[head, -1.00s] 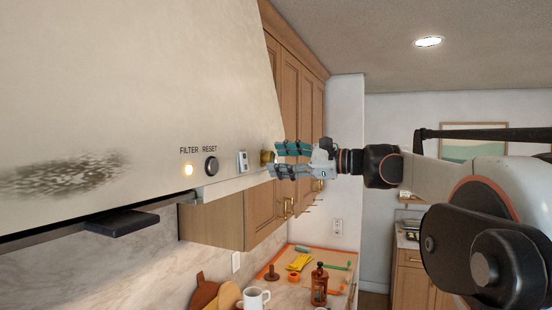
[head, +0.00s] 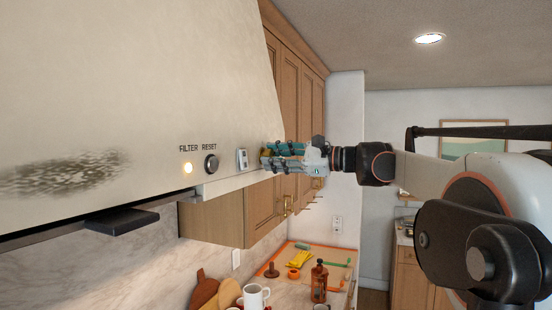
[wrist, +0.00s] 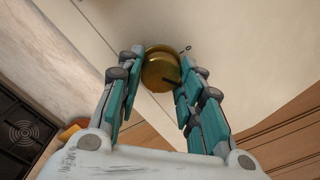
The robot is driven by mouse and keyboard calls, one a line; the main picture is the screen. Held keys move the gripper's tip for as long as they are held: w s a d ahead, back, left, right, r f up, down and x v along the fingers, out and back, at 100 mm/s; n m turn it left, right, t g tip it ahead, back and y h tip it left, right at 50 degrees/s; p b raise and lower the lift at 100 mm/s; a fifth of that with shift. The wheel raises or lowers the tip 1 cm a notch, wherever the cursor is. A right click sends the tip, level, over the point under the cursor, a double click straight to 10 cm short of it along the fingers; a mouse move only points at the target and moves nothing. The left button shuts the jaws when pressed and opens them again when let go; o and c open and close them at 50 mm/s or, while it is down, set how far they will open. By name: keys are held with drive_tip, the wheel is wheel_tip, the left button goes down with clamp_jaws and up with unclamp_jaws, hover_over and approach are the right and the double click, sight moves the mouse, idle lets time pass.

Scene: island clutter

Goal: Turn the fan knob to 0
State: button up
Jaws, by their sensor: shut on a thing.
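The fan knob (wrist: 159,68) is a round brass knob on the sloping cream hood (head: 140,90). In the wrist view it sits between my two teal and grey fingers, with a dark mark at its lower right edge. A small "0" (wrist: 188,48) is printed on the hood just up and right of the knob. My gripper (head: 267,158) is at the hood's right end, shut on the knob; it also shows in the wrist view (wrist: 160,72). In the head view the fingers hide most of the knob.
Left of the knob on the hood are a white switch (head: 242,159), a RESET button (head: 211,165) and a lit FILTER lamp (head: 187,168). Wooden cabinets (head: 291,85) stand just behind my gripper. A white mug (head: 254,297) and a brown bottle (head: 319,282) stand on the counter below.

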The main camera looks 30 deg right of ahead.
drive_tip(key=shift+n, duration=0.3)
drive_tip(key=n+p, duration=0.1)
drive_tip(key=n, duration=0.9)
drive_tip(key=shift+r+n, duration=0.1)
drive_tip(key=shift+n, duration=0.3)
drive_tip(key=o, duration=1.1)
drive_tip(key=shift+c, duration=0.2)
drive_tip(key=v, duration=1.2)
